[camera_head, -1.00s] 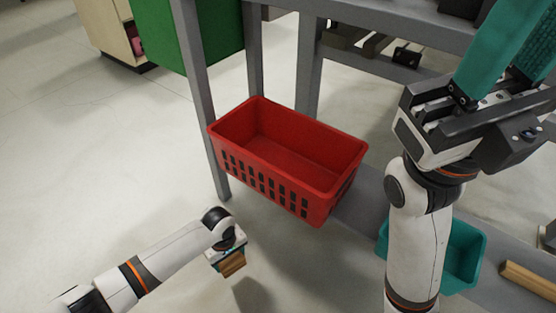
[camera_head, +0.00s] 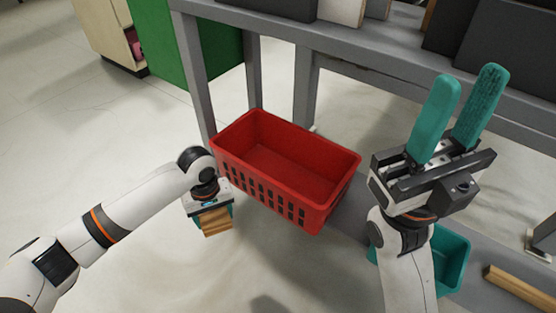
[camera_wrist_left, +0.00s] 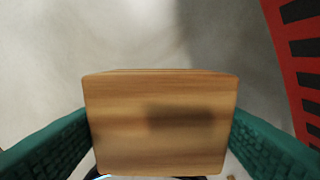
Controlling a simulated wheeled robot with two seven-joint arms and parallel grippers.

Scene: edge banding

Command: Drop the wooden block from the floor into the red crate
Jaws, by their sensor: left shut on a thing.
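The wooden block (camera_head: 215,222) is held in my left gripper (camera_head: 211,217), which is shut on it. In the left wrist view the block (camera_wrist_left: 160,120) fills the space between the two teal fingers.
A teal bin (camera_head: 451,262) sits lower right, partly behind my right arm. A wooden piece (camera_head: 515,286) lies at the right edge. A grey workbench (camera_head: 350,50) with dark items stands behind the crate. A green cabinet (camera_head: 172,50) is at the upper left. The floor at left is clear.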

